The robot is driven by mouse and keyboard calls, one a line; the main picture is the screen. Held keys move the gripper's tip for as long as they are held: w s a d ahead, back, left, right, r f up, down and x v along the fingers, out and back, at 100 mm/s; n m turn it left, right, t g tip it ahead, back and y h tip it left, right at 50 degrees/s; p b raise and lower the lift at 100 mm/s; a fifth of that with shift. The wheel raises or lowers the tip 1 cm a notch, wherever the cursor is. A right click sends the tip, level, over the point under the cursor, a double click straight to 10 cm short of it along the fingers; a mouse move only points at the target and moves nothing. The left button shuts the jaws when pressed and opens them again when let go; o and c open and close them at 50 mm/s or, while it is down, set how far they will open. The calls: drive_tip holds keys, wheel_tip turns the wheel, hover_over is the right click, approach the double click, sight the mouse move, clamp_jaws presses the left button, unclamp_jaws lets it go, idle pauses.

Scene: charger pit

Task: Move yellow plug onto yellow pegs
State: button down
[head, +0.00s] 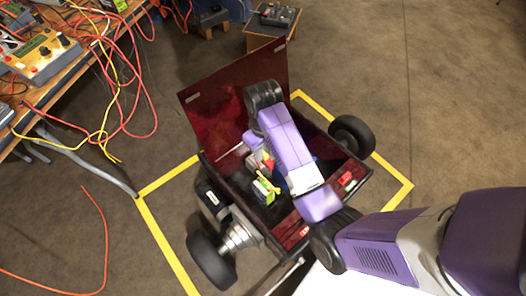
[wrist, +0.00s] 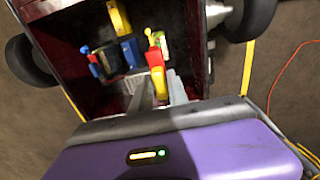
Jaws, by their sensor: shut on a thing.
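My gripper (wrist: 158,92) is inside the dark red open box, its grey fingers shut on the yellow plug (wrist: 160,82). A red part (wrist: 154,57) shows just past the plug in the wrist view; I cannot tell if the two are joined. Beyond it a yellow piece (wrist: 149,35) stands beside a green and white block (wrist: 163,44). In the head view a green block (head: 261,194) with yellow parts lies in the box, just below the gripper. I cannot make out the yellow pegs clearly, nor whether the plug touches them. My arm hides part of the box in the head view.
The wheeled box (head: 203,165) has its lid (head: 235,90) raised at the back. Blue blocks (wrist: 130,51) and another yellow piece (wrist: 118,17) stand inside. Yellow floor tape (head: 165,245) surrounds it. A cluttered bench (head: 75,70) with hanging cables stands at left.

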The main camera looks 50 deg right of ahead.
wheel_tip(320, 180, down, 13)
drive_tip(key=b, duration=0.5)
idle(0.9)
drive_tip(key=shift+s+d, duration=0.1)
drive_tip(key=shift+s+d+f+p, duration=0.5)
drive_tip(key=shift+s+d+p, duration=0.75)
drive_tip(key=shift+s, duration=0.95)
drive_tip(key=shift+s+d+f+p, duration=0.55)
drive_tip(key=shift+s+d+p, duration=0.35)
drive_tip(key=shift+s+d, duration=1)
drive_tip(key=shift+s+d+f+p, duration=0.5)
drive_tip(key=shift+s+d+p, duration=0.55)
drive_tip(key=shift+s, duration=1.5)
drive_tip(key=shift+f+b, duration=0.95)
drive_tip(key=shift+f, duration=0.65)
